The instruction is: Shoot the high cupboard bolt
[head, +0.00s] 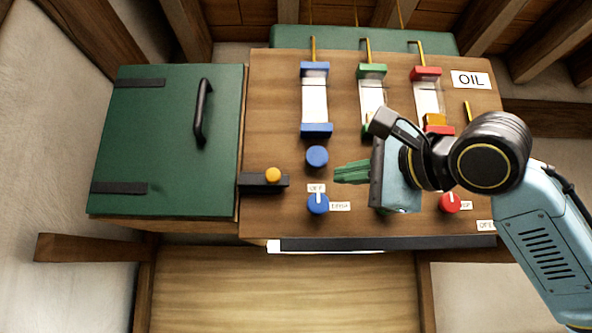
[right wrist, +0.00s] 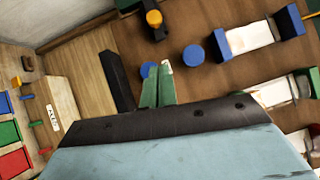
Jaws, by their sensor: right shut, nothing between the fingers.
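The cupboard door (head: 165,170) is green with a black handle (head: 203,112) and looks closed, left of the wooden panel. The bolt is a dark bar (head: 250,182) with an orange-yellow knob (head: 273,174), low on the panel's left edge beside the door. I cannot tell whether the bar reaches into the door. The knob also shows at the top of the right wrist view (right wrist: 154,18). My right gripper (head: 337,173) has green fingers, shut and empty, pointing left in front of the panel. It is to the right of the knob and apart from it. My left gripper is out of view.
Blue, green and red framed gauges (head: 314,100) stand above, with an OIL sign (head: 470,79). A red dial (head: 449,203) is right. A dark ledge (head: 350,243) runs below.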

